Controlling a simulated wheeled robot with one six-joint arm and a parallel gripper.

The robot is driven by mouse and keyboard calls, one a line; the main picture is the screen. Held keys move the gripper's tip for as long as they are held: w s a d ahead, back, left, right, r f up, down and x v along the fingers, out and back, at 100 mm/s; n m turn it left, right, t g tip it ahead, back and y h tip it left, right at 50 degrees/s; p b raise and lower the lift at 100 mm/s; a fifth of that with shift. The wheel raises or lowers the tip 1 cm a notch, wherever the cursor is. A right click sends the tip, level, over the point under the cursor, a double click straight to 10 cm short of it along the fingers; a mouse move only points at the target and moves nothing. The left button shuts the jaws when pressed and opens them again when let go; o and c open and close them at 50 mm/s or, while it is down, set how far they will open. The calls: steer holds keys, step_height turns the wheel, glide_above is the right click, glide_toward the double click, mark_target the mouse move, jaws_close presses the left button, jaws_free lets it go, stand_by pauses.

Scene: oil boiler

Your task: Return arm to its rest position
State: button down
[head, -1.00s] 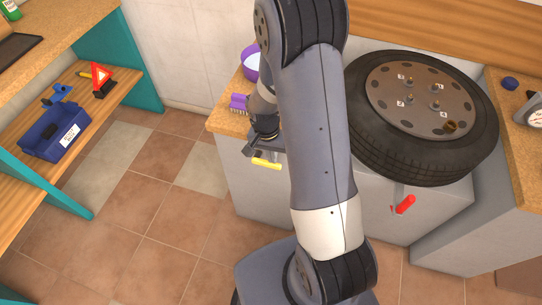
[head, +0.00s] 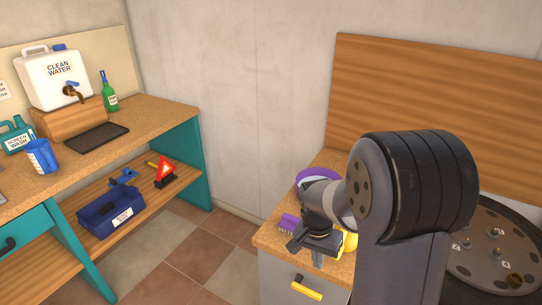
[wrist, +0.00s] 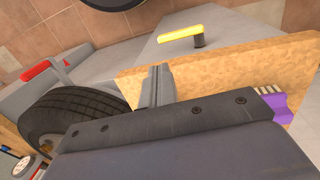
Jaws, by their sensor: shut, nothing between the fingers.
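My arm rises at the right of the head view, its large black joint covering part of the counter and wheel. My gripper (head: 318,258) points down over the front of the small cork-topped counter (head: 270,238). Its fingers are shut and empty; they also show in the wrist view (wrist: 158,84). A yellow handle (head: 306,289) on the cabinet front is just below the gripper in the head view, and is apart from the fingers in the wrist view (wrist: 181,34).
A purple brush (head: 288,223) and a purple-rimmed bowl (head: 312,176) are close to the gripper. The left workbench (head: 150,112) holds a water canister (head: 55,78). Open floor lies between.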

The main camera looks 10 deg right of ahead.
mark_target(312, 293)
steer(key=shift+f, duration=0.1)
steer(key=f+b, duration=0.1)
steer(key=f, duration=0.6)
steer(key=f+b, duration=0.1)
steer(key=f, duration=0.6)
steer(key=shift+w+a+b, duration=0.1)
steer(key=shift+w+b, duration=0.1)
steer(key=shift+b, duration=0.15)
steer(key=shift+r, duration=0.15)
